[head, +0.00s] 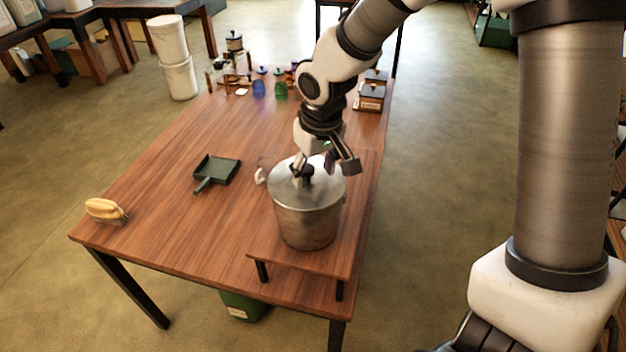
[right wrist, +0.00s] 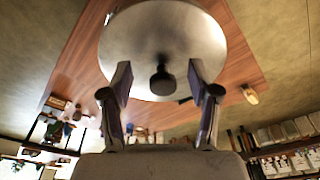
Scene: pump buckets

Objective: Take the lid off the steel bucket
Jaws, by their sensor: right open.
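The steel bucket (head: 307,222) stands upright on a low wooden stand at the near right of the table. Its round lid (head: 326,186) sits on top and has a black knob (head: 306,175) in the middle. My right gripper (head: 328,163) is open just above the lid, partly in front of its far side. In the right wrist view the lid (right wrist: 165,32) faces the camera, and the knob (right wrist: 162,82) shows between the two spread fingers (right wrist: 160,78), with gaps on both sides. My left gripper is not in view.
The stand (head: 290,262) is on the wooden table (head: 165,215). A green dustpan (head: 220,168) and a brush (head: 105,210) lie to the left. Jars, including a blue one (head: 259,88), stand at the far end. A white mug-like item (head: 262,176) is close beside the bucket.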

